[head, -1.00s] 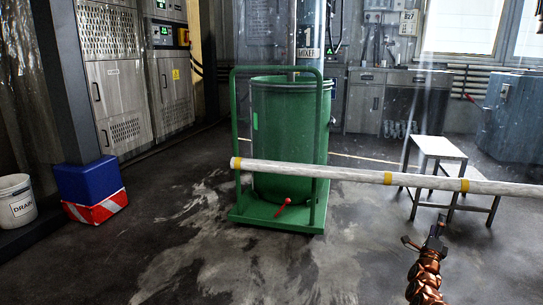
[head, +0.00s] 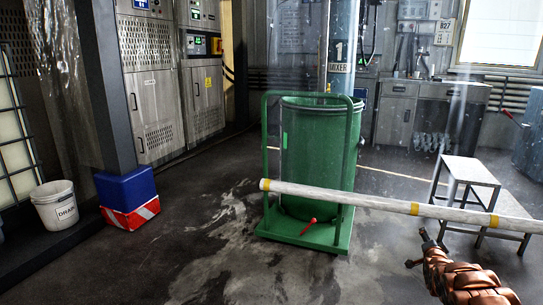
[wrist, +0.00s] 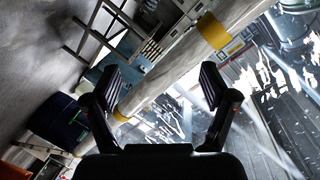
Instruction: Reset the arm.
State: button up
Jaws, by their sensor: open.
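My arm with copper-brown ribbed covering reaches up from the lower right of the head view, bent to the left. My gripper (head: 418,250) is at its end, dark and small, below the white pole in the picture. In the wrist view my gripper (wrist: 168,82) has its two fingers spread wide apart, with nothing held between them. The white pole with yellow bands (wrist: 172,68) runs diagonally behind the fingers there; the distance to it is hard to tell.
The white pole (head: 380,204) crosses in front of a green drum (head: 310,150) on a green cart (head: 300,232). A metal step stool (head: 470,170) stands at right. A white bucket (head: 55,206) and a blue post guard (head: 127,187) are at left. Floor at front left is clear.

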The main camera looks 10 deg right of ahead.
jog(key=s+a+r+n+g+p, duration=0.25)
jog(key=a+r+p, duration=0.3)
jog(key=r, duration=0.55)
jog(key=s+a+r+n+g+p, duration=0.2)
jog(key=s+a+r+g+p, duration=0.3)
jog(key=r, duration=0.6)
jog(key=s+a+r+n+y+p, duration=0.2)
jog(key=s+a+r+p, duration=0.4)
jog(key=a+r+p, duration=0.5)
jog(key=s+a+r+n+g+y+p, duration=0.1)
jog(key=s+a+r+n+y+p, duration=0.2)
jog(key=s+a, duration=0.4)
jog(key=s+a+r+g+p, duration=0.1)
jog(key=s+a+r+p, duration=0.1)
jog(key=s+a+r, duration=0.6)
jog(key=s+a+r+n+g+y+p, duration=0.2)
jog(key=a+p, duration=0.1)
jog(key=a, duration=0.7)
jog(key=s+a+r+n+g+y+p, duration=0.1)
jog(key=s+a+r+n+p, duration=0.1)
jog(key=s+a, duration=0.4)
jog(key=s+a+r+n+g+y+p, duration=0.1)
jog(key=s+a, duration=0.5)
jog(key=s, duration=0.7)
notch_tip(320, 180, up, 3)
jog(key=n+g+p, duration=0.1)
jog(key=n+p, duration=0.1)
jog(key=p, duration=0.1)
jog(key=shift+a+f, duration=0.2)
jog(key=shift+a, duration=0.1)
